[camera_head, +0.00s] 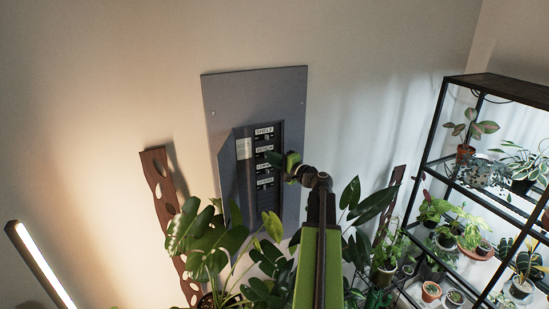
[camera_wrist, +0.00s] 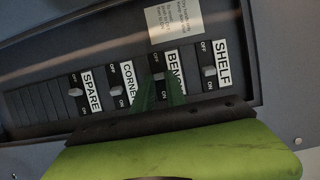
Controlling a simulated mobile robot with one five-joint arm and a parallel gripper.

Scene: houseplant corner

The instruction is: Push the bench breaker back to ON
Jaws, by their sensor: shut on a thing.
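The grey breaker panel (camera_head: 212,118) is on the wall, with its door (camera_head: 229,170) swung open to the left. The wrist view shows a row of breakers labelled SPARE (camera_wrist: 91,90), CORNER, BENCH and SHELF (camera_wrist: 222,62), with OFF above ON. The bench breaker's pale switch (camera_wrist: 158,76) shows just above my green fingertips. Its ON mark is hidden behind the fingers, and I cannot tell its exact setting. My gripper (camera_wrist: 161,93) is shut on the bench switch. In the head view my gripper (camera_head: 284,163) reaches the panel's right side.
A leafy plant (camera_head: 205,240) stands below the panel, with more leaves (camera_head: 370,205) to the right of my arm. A black shelf rack (camera_head: 425,165) with potted plants stands at the right. A lit tube lamp (camera_head: 40,263) is at lower left.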

